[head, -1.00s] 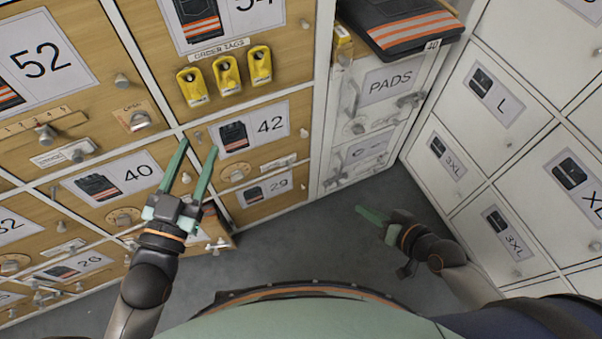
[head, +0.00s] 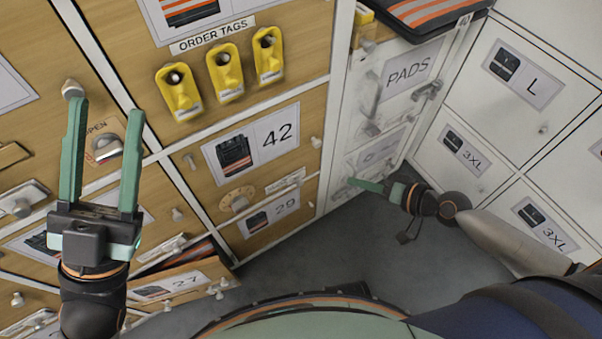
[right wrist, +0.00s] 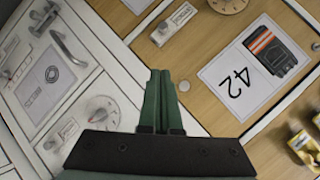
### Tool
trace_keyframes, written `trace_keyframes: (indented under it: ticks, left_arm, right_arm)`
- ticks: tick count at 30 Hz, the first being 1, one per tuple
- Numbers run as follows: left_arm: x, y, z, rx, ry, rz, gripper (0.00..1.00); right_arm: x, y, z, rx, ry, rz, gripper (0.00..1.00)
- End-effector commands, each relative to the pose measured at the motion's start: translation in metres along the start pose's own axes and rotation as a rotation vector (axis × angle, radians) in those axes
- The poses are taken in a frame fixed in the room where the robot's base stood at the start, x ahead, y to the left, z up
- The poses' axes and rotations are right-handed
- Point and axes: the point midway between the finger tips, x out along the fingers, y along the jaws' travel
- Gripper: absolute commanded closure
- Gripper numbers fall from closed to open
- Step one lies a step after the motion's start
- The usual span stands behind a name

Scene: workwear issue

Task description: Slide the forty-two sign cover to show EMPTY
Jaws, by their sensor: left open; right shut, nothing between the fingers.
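The wooden door marked 42 (head: 312,110) is shut, with its label (head: 250,145) above a small sign with a sliding cover (head: 286,181) at its lower right. The sign also shows in the right wrist view (right wrist: 176,24), upside down; I cannot read its word. My right gripper (head: 352,183) is shut and empty, to the right of the sign and apart from it. In the right wrist view its fingertips (right wrist: 160,73) point toward the edge between the wooden and white doors. My left gripper (head: 106,107) is open and empty, left of door 42.
Yellow order tags (head: 225,72) hang above door 42. A round wooden dial (head: 238,199) sits left of the sign, and door 29 (head: 272,218) is below. The drawer marked 27 (head: 165,288) stands open. White PADS locker (head: 400,72) adjoins on the right.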

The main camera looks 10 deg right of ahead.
Motion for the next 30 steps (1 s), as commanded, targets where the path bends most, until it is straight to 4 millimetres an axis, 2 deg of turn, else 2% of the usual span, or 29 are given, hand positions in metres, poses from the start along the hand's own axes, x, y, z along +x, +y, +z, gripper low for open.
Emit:
trace_keyframes:
  ticks: [15,19,23,30]
  left_arm:
    - [-0.001,0.000,-0.001,0.002,0.007,0.001,0.50]
    - [-0.001,0.001,-0.001,0.001,0.007,0.001,0.50]
    - [-0.002,0.001,0.001,-0.001,0.006,0.001,0.50]
    - [-0.010,0.005,0.008,-0.012,0.005,0.000,0.50]
  right_arm:
    - [0.001,0.001,0.000,0.003,0.000,0.000,1.00]
    - [0.006,0.001,0.000,0.004,0.001,-0.001,1.00]
    - [0.023,0.001,-0.001,0.005,0.003,-0.003,1.00]
    - [0.076,0.002,0.000,0.005,0.003,-0.004,1.00]
